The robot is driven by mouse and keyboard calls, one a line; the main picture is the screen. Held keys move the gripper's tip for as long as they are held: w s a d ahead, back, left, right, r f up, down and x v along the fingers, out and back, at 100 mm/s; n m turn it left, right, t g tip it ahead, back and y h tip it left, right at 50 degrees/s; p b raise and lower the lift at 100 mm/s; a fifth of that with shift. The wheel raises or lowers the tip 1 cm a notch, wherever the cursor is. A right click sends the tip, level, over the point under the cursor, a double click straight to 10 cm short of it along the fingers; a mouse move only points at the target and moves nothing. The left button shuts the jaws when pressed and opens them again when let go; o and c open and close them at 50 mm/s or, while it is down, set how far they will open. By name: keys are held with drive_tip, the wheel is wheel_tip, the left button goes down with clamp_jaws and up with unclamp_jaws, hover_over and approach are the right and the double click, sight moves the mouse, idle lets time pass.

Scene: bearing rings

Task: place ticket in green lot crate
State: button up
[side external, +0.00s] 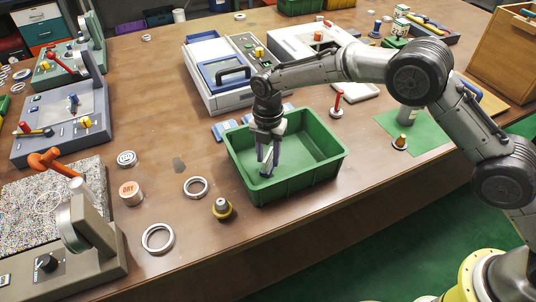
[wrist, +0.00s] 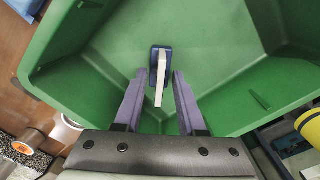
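The green lot crate (side external: 318,180) stands near the table's front edge. Its floor and walls also fill most of the wrist view (wrist: 220,40). My gripper (side external: 266,168) reaches down inside the crate, towards its left side. In the wrist view my gripper (wrist: 159,75) has its two purple fingers apart. A thin white piece with a blue end (wrist: 161,72), apparently the ticket, is between the fingertips, with a gap visible on both sides. I cannot tell whether it rests on the crate floor. In the side view the fingers partly hide it.
Metal rings (side external: 195,187) and a brass-topped knob piece (side external: 221,209) lie left of the crate. A blue-and-white machine (side external: 215,75) stands behind it. A red-handled stamp (side external: 337,105) stands beyond the crate's back right. Bare table lies at the left middle.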

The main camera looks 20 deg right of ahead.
sight(269, 154)
wheel_tip(269, 154, up, 12)
drive_tip(key=shift+r, duration=0.2)
idle(0.4)
drive_tip(key=s+d+r+m+t, duration=0.3)
drive_tip(key=s+d+r+m, duration=1.2)
drive_tip(key=d, duration=0.3)
drive_tip(key=s+d+f+m+t, duration=0.1)
drive_tip(key=s+d+m, duration=0.3)
drive_tip(key=s, duration=0.6)
drive_tip(key=s+d+f+m+t, duration=0.1)
drive_tip(key=s+d+f+m, duration=0.2)
drive_tip(key=s+m, duration=0.5)
drive_tip(key=shift+s+d+f+t, duration=0.3)
drive_tip(key=shift+s+d, duration=0.2)
drive_tip(key=shift+s, duration=0.75)
